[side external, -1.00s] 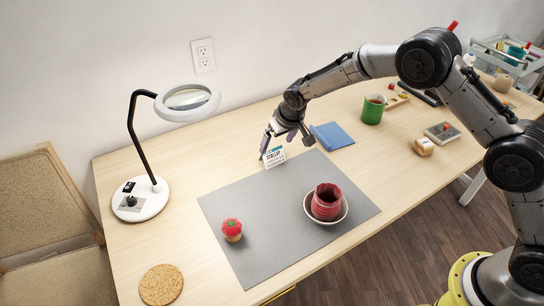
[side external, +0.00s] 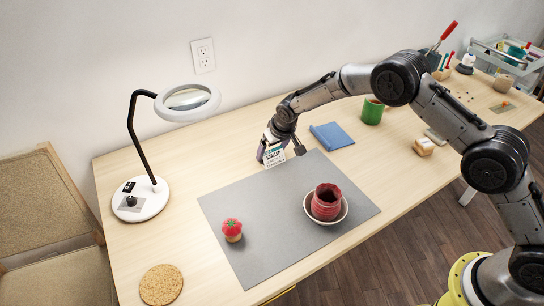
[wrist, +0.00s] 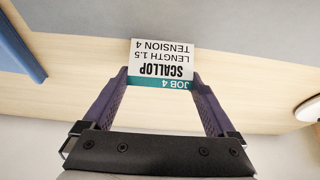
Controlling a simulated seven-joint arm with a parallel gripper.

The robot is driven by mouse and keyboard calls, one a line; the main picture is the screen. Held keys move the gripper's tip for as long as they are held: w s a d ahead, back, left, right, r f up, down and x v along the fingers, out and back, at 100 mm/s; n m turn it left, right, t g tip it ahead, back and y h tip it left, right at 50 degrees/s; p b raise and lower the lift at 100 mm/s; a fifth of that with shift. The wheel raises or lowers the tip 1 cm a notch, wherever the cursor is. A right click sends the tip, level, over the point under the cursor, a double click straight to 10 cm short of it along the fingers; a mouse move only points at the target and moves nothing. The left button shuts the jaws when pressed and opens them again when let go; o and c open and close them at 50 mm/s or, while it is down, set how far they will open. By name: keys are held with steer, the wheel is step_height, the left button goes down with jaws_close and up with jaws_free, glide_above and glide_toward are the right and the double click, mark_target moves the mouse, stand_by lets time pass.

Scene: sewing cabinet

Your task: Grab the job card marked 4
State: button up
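The job card (side external: 274,157) is small and white with a teal band. It stands upright near the back edge of the grey mat. In the wrist view the card (wrist: 161,63) appears upside down and reads "JOB 4, SCALLOP, LENGTH 1.5, TENSION 4". My gripper (side external: 280,151) is low around the card, one finger toward each side edge. In the wrist view my gripper (wrist: 160,76) has its purple fingers wide apart with the card between the tips. In the side view a gap shows between the right finger and the card. The card's foot is hard to make out.
A red jar (side external: 326,201) in a bowl and a red pincushion (side external: 232,229) are on the grey mat (side external: 270,260). A magnifier lamp (side external: 141,200) stands at left.

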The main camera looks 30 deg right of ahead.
steer(key=c, duration=0.6)
steer(key=shift+r, duration=0.1)
